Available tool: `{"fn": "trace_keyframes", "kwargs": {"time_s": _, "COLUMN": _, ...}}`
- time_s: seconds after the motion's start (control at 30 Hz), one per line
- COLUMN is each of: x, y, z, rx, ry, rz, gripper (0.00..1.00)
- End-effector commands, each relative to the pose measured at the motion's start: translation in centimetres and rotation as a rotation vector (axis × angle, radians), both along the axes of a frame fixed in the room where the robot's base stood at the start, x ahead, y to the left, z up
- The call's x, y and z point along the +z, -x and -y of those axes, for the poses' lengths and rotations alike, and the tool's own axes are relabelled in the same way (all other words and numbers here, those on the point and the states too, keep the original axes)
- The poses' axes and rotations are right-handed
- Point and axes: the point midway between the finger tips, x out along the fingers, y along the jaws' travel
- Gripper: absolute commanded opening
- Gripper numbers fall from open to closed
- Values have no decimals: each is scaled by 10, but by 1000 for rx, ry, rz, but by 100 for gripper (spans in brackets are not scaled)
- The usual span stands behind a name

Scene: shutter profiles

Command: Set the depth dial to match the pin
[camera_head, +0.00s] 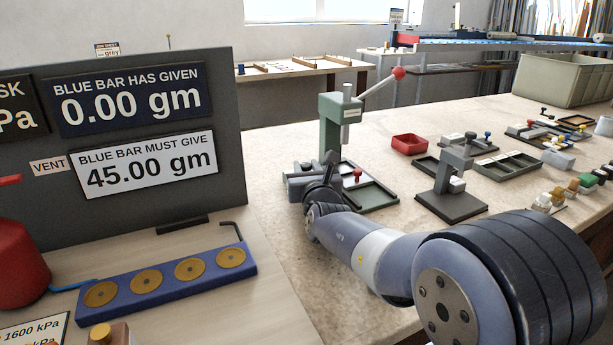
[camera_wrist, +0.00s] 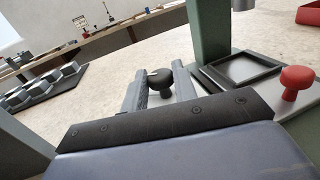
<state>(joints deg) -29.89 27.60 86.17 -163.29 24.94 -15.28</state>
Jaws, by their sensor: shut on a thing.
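My gripper (camera_wrist: 158,75) has its two grey fingers closed around a dark mushroom-shaped knob (camera_wrist: 161,79) in the wrist view. In the head view my gripper (camera_head: 312,184) is at the left foot of the green press (camera_head: 329,128); its fingertips and the dark knob are hard to make out there. A red knob (camera_head: 357,175) stands by the press's dark tray (camera_head: 378,196); the red knob also shows at the right of the wrist view (camera_wrist: 297,80), apart from my fingers. I cannot tell which knob is the depth dial, nor pick out the pin.
A smaller grey press (camera_head: 448,187) stands right of the green one, with a red bin (camera_head: 408,144) behind. At left are a dark sign panel (camera_head: 225,175) and a blue block (camera_head: 215,277) with brass discs. Several knobs and trays crowd the bench's right side.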

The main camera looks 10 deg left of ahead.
Motion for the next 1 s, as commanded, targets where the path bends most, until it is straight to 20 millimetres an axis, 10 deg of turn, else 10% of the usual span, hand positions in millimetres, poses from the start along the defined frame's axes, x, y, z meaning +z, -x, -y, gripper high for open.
{"fn": "trace_keyframes", "kwargs": {"time_s": 0.23, "x": -1, "y": 2, "z": -1, "rx": 3, "ry": 2, "rz": -3, "gripper": 4}}
{"fn": "trace_keyframes", "kwargs": {"time_s": 0.27, "x": -1, "y": 2, "z": -1, "rx": 3, "ry": 2, "rz": -3, "gripper": 28}}
{"fn": "trace_keyframes", "kwargs": {"time_s": 0.5, "x": -1, "y": 1, "z": 0, "rx": 1, "ry": 2, "rz": -4, "gripper": 47}}
{"fn": "trace_keyframes", "kwargs": {"time_s": 1.0, "x": -1, "y": 26, "z": 11, "rx": 0, "ry": 2, "rz": -4, "gripper": 47}}
